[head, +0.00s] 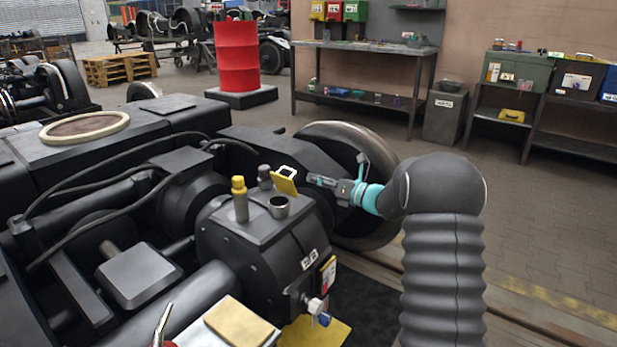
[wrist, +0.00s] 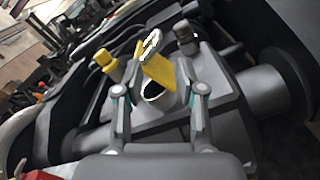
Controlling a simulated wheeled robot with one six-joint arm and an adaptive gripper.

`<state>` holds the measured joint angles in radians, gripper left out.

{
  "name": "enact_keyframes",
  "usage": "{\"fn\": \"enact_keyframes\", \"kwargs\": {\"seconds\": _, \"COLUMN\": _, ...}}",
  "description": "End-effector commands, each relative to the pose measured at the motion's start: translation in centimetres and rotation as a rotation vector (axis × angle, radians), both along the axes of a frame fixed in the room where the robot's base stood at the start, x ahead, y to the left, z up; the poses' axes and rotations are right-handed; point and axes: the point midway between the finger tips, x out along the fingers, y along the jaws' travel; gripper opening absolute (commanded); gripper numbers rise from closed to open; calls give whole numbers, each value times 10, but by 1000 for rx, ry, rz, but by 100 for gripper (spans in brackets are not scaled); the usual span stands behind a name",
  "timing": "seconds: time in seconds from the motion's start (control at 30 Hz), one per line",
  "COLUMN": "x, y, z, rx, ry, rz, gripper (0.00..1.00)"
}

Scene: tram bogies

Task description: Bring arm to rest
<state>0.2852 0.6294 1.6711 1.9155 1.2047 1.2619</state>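My arm reaches in from the right of the head view, over a dark bogie (head: 120,205). My gripper (head: 314,180) points left above a grey housing (head: 262,240). In the wrist view my gripper (wrist: 152,76) has its two fingers apart, with nothing held between them. Just beyond the fingertips is a tilted yellow flap with a pale ring (head: 285,182), which also shows in the wrist view (wrist: 158,66). It stands by an open round filler neck (head: 279,207). The neck shows between the fingers in the wrist view (wrist: 155,92).
A yellow-capped post (head: 240,198) and a dark knob (head: 265,176) rise from the housing close to my gripper. A wheel (head: 350,150) lies behind my wrist. A red drum (head: 237,58) and a workbench (head: 365,48) stand farther back. Open floor (head: 540,220) lies at right.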

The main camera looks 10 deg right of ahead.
Motion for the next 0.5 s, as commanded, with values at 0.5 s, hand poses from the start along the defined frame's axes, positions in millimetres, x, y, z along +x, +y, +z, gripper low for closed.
{"fn": "enact_keyframes", "kwargs": {"seconds": 0.5, "x": -7, "y": -10, "z": 2, "rx": -5, "ry": -8, "rz": -4, "gripper": 39}}
